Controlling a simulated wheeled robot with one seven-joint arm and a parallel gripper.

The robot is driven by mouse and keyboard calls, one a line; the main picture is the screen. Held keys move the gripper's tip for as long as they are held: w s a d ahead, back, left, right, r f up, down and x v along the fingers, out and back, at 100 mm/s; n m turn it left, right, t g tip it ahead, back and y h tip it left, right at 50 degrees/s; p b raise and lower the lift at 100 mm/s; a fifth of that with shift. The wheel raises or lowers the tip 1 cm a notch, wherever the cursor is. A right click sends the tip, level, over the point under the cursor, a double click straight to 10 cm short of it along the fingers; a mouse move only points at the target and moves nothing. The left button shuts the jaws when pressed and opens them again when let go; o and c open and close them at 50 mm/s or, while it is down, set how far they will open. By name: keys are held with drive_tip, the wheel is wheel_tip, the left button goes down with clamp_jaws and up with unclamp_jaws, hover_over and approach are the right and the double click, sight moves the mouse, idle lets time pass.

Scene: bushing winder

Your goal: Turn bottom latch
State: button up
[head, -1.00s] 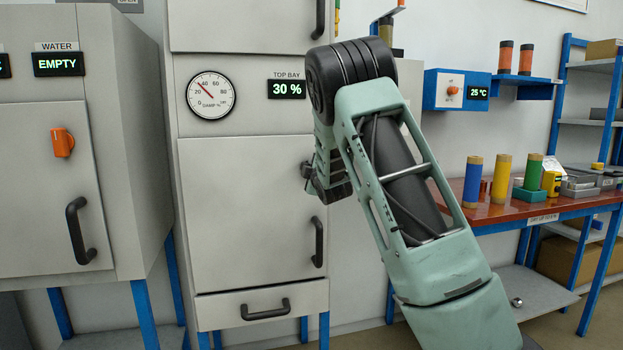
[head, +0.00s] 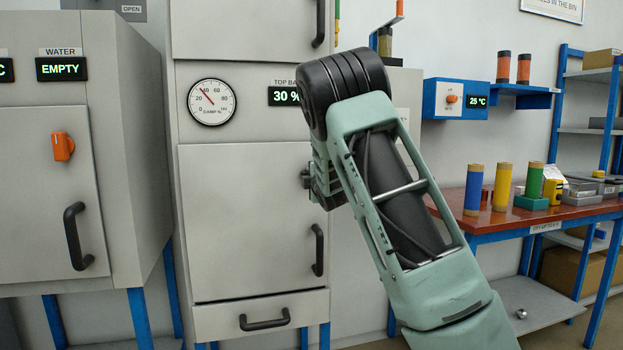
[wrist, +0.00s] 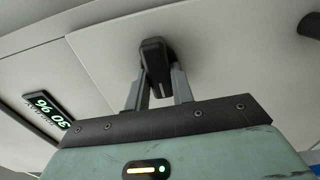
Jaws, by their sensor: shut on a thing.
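The bottom latch is a small black handle (wrist: 153,60) on the pale grey cabinet front in the wrist view. My gripper (wrist: 156,78) has one grey finger on each side of it and is shut on it. In the head view the latch (head: 306,178) shows as a small dark piece at the right edge of the lower door (head: 245,225), above that door's black handle (head: 317,250). My arm covers most of the gripper there. The lower door looks closed.
A drawer (head: 260,316) sits below the door. The damp gauge (head: 212,102) and top bay display (head: 283,96) are above it. The water cabinet (head: 45,190) stands at left. A red-topped bench (head: 500,222) with coloured cylinders is at right.

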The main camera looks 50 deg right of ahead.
drive_tip(key=o, duration=1)
drive_tip(key=v, duration=1.7)
drive_tip(key=shift+s+b, duration=0.25)
drive_tip(key=shift+b, duration=0.05)
